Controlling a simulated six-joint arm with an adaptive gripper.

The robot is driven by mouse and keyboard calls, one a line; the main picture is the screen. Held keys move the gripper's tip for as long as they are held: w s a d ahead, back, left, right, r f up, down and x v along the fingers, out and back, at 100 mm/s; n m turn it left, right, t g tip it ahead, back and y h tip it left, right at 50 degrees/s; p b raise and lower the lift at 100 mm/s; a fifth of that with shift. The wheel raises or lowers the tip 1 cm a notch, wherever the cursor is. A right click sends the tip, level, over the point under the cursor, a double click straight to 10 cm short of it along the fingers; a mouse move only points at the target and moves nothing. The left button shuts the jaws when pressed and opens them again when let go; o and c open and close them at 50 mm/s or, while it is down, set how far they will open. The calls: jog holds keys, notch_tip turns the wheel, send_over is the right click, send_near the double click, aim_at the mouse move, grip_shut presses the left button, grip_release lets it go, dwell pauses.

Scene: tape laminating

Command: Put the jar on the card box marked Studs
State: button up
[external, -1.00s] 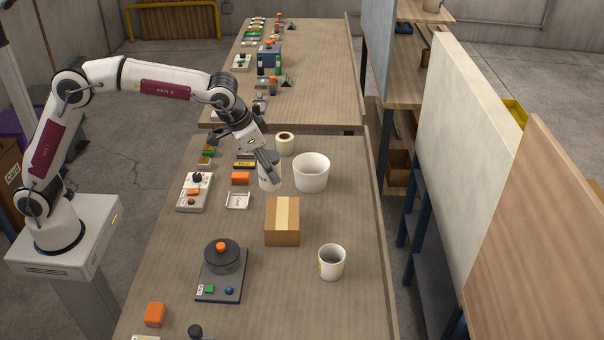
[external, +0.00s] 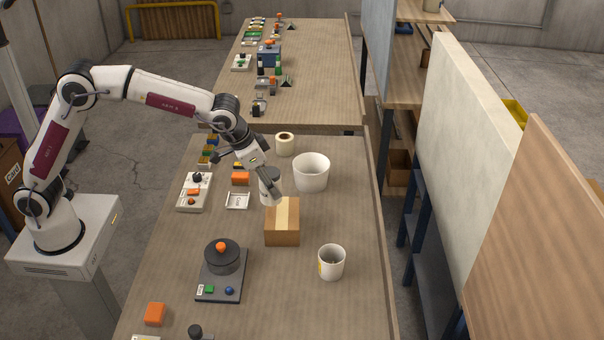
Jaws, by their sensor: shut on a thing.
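My gripper (external: 272,190) is shut on a whitish jar (external: 266,186) with a grey top and holds it upright or nearly so. The fingers cover part of the jar's right side. The brown card box (external: 283,236), with a pale tape strip along its top, sits on the table just below the jar in the picture. The jar's lower end overlaps the box's far left edge in this view. I cannot tell whether it touches the box or hangs above it. No Studs marking is readable on the box from here.
A white tub (external: 311,172) stands close right of the jar. A white cup (external: 331,262) stands right of the box, and a dark device with an orange knob (external: 221,256) to its left. A small white tray (external: 238,201) and an orange block (external: 240,178) lie left of the jar.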

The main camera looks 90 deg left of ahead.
aim_at(271, 197)
jog(key=shift+f, duration=0.45)
jog(key=shift+f, duration=0.1)
jog(key=shift+f, duration=1.75)
jog(key=shift+f, duration=0.1)
jog(key=o, duration=1.3)
jog(key=shift+f, duration=0.1)
jog(key=shift+c, duration=0.2)
jog(key=v, duration=1.2)
